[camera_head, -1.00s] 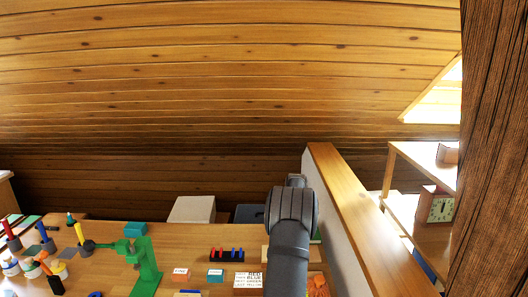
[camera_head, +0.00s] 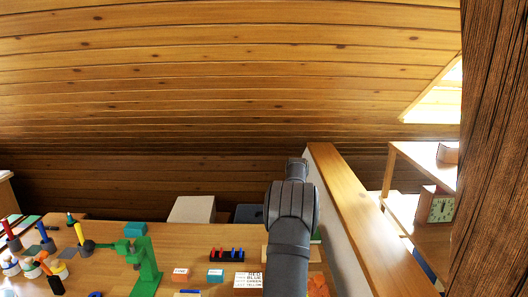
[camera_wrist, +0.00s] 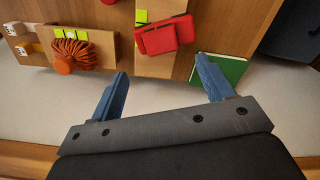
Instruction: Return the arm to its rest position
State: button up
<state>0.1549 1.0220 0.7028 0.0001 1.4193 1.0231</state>
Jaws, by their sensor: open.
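My gripper shows in the wrist view (camera_wrist: 165,95), with its two blue fingers spread wide and nothing between them. It is above a pale strip beside the wooden table edge. In the head view my dark grey arm (camera_head: 291,225) rises at the lower middle, near the wooden-topped wall; the gripper itself cannot be made out there.
A wooden-topped low wall (camera_head: 350,200) stands just right of my arm. The wrist view shows a red object (camera_wrist: 165,35), a green book-like item (camera_wrist: 222,69) and an orange ribbed object (camera_wrist: 72,53). A green stand (camera_head: 147,268) and small blocks occupy the table (camera_head: 195,240).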

notch_tip(320, 180, down, 10)
jog(key=shift+f, duration=0.15)
jog(key=r, duration=0.3)
jog(key=d+r, duration=0.1)
jog(key=r, duration=0.1)
jog(key=shift+s+r, duration=0.15)
jog(key=shift+s, duration=0.1)
jog(key=s+d+r, duration=0.6)
jog(key=s+d, duration=0.1)
jog(key=d, duration=0.1)
jog(key=s+a+f+m, duration=0.2)
jog(key=s, duration=1)
jog(key=s+a+f+m, duration=0.2)
jog(key=s+f+m, duration=0.1)
jog(key=s, duration=0.8)
jog(key=w+a+f, duration=0.2)
jog(key=a+f, duration=0.1)
jog(key=a, duration=0.1)
jog(key=shift+w+a+f, duration=0.2)
jog(key=shift+w+a, duration=0.05)
jog(key=shift+w, duration=0.05)
